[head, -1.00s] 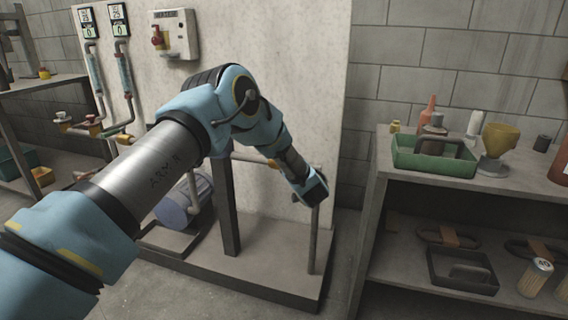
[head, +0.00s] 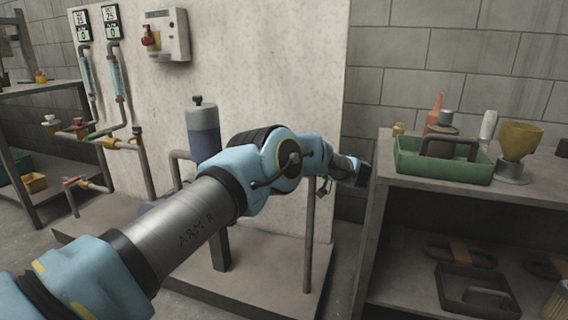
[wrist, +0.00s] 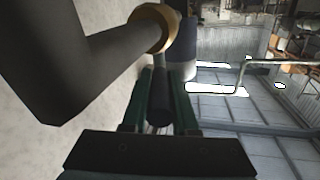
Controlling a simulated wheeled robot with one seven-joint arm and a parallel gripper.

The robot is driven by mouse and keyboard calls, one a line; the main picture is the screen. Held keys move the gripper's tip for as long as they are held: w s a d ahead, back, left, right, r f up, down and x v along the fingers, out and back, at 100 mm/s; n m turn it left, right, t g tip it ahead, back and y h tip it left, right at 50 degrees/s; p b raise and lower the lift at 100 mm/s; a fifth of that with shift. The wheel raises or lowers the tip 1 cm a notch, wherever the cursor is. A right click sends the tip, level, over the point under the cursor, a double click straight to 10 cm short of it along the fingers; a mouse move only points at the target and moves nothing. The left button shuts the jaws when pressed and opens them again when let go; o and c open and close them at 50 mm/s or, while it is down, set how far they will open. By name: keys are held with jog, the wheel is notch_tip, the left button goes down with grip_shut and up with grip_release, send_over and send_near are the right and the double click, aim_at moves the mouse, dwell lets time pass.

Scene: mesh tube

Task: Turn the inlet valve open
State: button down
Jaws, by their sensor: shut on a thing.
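In the wrist view my gripper (wrist: 162,85) has its two green fingers on either side of a dark, rounded handle (wrist: 158,110) and is shut on it. The handle runs up towards a brass collar (wrist: 152,27) on a thick grey pipe (wrist: 90,55); I take it to be the inlet valve's handle, though no label shows.
A blue-grey vessel (head: 203,132) stands behind my arm before the pale panel (head: 270,75). A shelf unit (head: 390,178) with a green tray (head: 440,172) is close to the right. Pipes with small valves (head: 105,140) are at left.

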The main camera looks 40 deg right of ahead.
jog(key=shift+d+y, duration=0.1)
jog(key=shift+y, duration=0.2)
jog(key=c, duration=0.7)
grip_release()
jog(key=shift+r, duration=0.1)
notch_tip(320, 180, up, 10)
jog(key=shift+f+p, duration=0.1)
jog(key=shift+p, duration=0.5)
